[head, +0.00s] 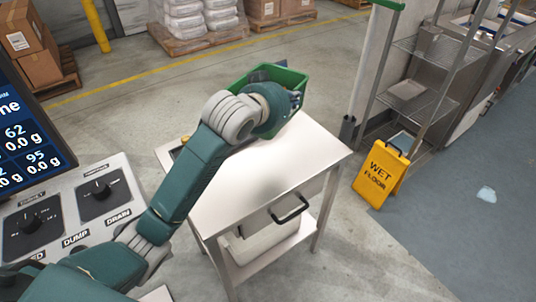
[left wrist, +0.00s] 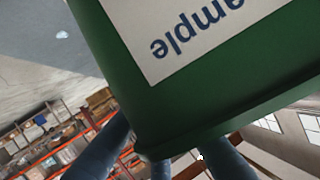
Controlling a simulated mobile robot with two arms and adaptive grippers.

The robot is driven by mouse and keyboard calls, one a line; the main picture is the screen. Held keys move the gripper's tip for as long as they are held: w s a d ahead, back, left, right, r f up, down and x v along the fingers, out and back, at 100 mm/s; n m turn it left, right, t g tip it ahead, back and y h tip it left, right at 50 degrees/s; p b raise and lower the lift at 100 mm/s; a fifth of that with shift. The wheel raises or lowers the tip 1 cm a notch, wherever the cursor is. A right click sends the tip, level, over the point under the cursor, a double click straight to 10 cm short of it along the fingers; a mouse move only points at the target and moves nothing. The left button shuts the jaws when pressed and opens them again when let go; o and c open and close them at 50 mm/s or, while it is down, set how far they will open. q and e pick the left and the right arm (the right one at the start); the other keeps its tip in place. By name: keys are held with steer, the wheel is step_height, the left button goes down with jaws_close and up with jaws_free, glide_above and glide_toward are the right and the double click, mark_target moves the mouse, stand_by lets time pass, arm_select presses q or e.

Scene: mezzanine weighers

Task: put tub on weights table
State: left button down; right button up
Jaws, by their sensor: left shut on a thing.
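The green tub (head: 295,80) is at the far end of the steel table (head: 255,180), partly hidden behind my left wrist. My left gripper (head: 293,98) is shut on the tub, with only a little of it showing past the wrist. In the left wrist view the tub (left wrist: 200,100) fills much of the picture, with a white label reading "ample" upside down. My blue-grey fingers reach its lower edge there. I cannot tell whether the tub touches the tabletop. My right gripper is not in view.
The near tabletop is bare; a drawer handle (head: 290,208) sticks out at its front. A control panel (head: 75,215) and screen (head: 30,130) stand at left. A yellow wet floor sign (head: 381,172) and wire shelves (head: 415,100) stand at right.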

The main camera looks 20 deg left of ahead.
arm_select(q)
steer(key=shift+s+d+f+p, duration=0.1)
steer(key=shift+s+f+p, duration=0.15)
steer(key=shift+f, duration=2.95)
steer(key=shift+s+a+f+p, duration=0.1)
steer(key=shift+s+f+p, duration=0.15)
steer(key=shift+f, duration=3)
steer(key=shift+s+d+f+p, duration=0.1)
steer(key=shift+s+f+p, duration=0.15)
steer(key=shift+f, duration=2.95)
steer(key=shift+f, duration=0.2)
steer(key=c, duration=1.9)
jaws_free()
steer(key=shift+s, duration=0.1)
steer(key=shift+o, duration=0.2)
steer(key=shift+r, duration=0.1)
steer(key=b+v, duration=0.1)
steer(key=v, duration=1.1)
steer(key=shift+s, duration=0.1)
